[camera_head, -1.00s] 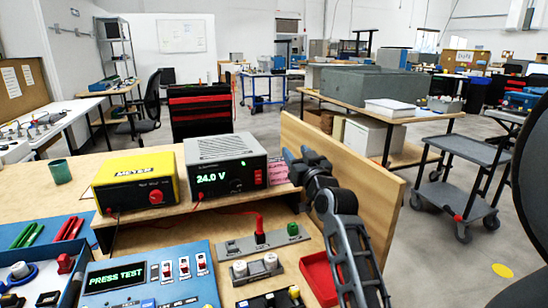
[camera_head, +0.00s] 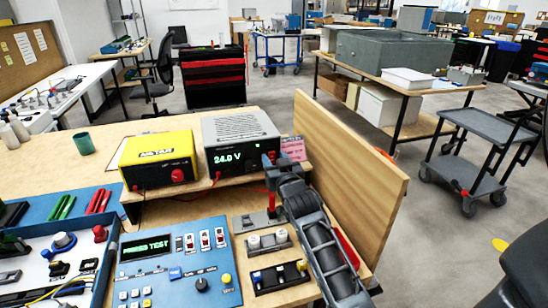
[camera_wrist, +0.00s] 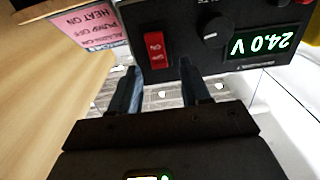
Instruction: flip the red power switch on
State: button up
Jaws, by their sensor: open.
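The grey power supply (camera_head: 240,140) stands on the wooden shelf, its green display reading 24.0 V. In the wrist view its black front panel (camera_wrist: 188,50) appears upside down. The red power switch (camera_wrist: 156,50) is there, marked ON and OFF, left of a black knob (camera_wrist: 211,30). I cannot tell which side is pressed. My gripper (camera_wrist: 160,78) is open and empty. Its two fingers point at the panel, with the switch ahead of the gap between them; contact is not clear. In the head view my gripper (camera_head: 270,165) is at the supply's right front and covers the switch.
The yellow meter (camera_head: 158,158) stands left of the supply. A pink note (camera_head: 293,148) is at its right, also seen in the wrist view (camera_wrist: 88,27). A wooden side board (camera_head: 350,165) rises right of my arm. A blue test panel (camera_head: 175,265) lies in front.

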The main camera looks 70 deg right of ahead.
jog(key=shift+w+d, duration=0.4)
jog(key=shift+d, duration=0.15)
jog(key=shift+c, duration=0.4)
grip_shut()
